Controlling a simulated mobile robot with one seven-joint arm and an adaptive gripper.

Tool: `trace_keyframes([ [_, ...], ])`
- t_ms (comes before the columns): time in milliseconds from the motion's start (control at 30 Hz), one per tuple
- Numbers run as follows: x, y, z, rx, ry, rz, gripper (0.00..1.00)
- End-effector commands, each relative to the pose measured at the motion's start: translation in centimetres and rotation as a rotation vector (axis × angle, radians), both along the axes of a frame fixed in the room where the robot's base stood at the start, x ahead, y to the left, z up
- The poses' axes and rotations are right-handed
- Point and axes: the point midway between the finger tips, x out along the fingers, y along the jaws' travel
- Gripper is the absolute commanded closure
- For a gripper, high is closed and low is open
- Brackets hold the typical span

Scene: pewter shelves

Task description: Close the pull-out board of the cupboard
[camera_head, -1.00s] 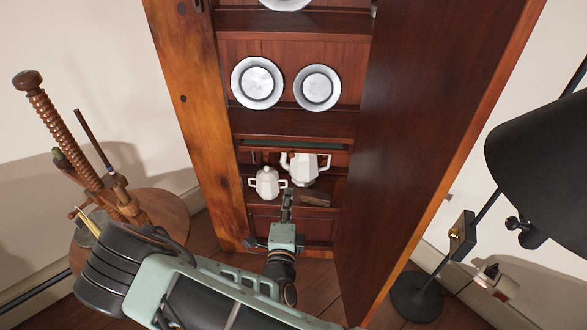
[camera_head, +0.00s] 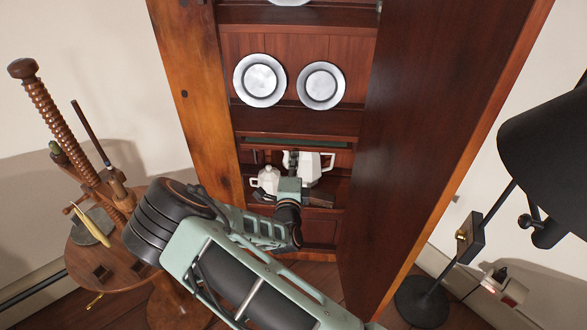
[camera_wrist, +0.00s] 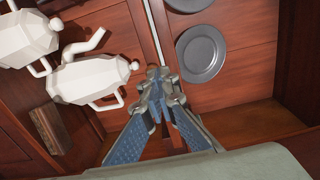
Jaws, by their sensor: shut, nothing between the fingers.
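The cupboard (camera_head: 192,95) stands open ahead of me. The pull-out board (camera_head: 325,144) appears as a narrow strip with a green top, below the plate shelf and above the white pots. How far it sticks out is hard to tell. My gripper (camera_head: 291,156) is at the middle of the board's front, before the pots, and partly hides them. In the wrist view my gripper (camera_wrist: 158,76) is shut and empty, its tips near a pale narrow edge between the pots and a plate. Contact with the board cannot be told.
A white teapot (camera_head: 318,160) and a smaller lidded pot (camera_head: 266,180) stand below the board. A brown block (camera_wrist: 49,129) is beside them. Two pewter plates (camera_head: 260,80) lean above. A large door panel (camera_head: 420,110) bounds the right; a black lamp (camera_head: 550,145) stands beyond. A wooden stand (camera_head: 90,260) is at left.

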Motion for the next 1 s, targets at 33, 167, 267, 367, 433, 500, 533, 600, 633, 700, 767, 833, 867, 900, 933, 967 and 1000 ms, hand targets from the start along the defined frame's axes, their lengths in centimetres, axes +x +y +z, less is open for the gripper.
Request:
trace_keyframes([
  [33,0.1,0.0,0.0,0.0,0.0,0.0,1.0],
  [167,0.1,0.0,0.0,0.0,0.0,0.0,1.0],
  [267,0.1,0.0,0.0,0.0,0.0,0.0,1.0],
  [367,0.4,0.0,0.1,0.0,0.0,-0.001,1.0],
  [433,1.2,-0.1,0.2,0.0,0.0,-0.002,1.0],
  [500,2.1,-0.1,0.2,0.0,0.0,-0.001,1.0],
  [533,2.5,0.0,0.2,0.0,0.0,-0.001,1.0],
  [600,3.3,-0.1,0.2,0.0,0.0,-0.001,1.0],
  [633,3.5,0.0,0.1,0.0,0.0,-0.001,1.0],
  [700,3.9,-0.1,0.0,-0.001,0.001,-0.001,1.0],
  [767,4.0,-0.1,0.0,-0.001,0.001,-0.001,1.0],
  [833,4.0,-0.1,0.0,-0.001,0.0,-0.001,1.0],
  [867,4.0,-0.1,0.0,-0.001,0.0,-0.001,1.0],
  [900,4.0,-0.1,0.1,-0.001,-0.001,-0.001,1.0],
  [933,4.0,-0.1,0.1,-0.001,-0.001,-0.001,1.0],
  [967,4.0,-0.1,0.1,-0.001,-0.001,-0.002,1.0],
  [1000,4.0,-0.1,0.1,-0.001,-0.002,-0.002,1.0],
])
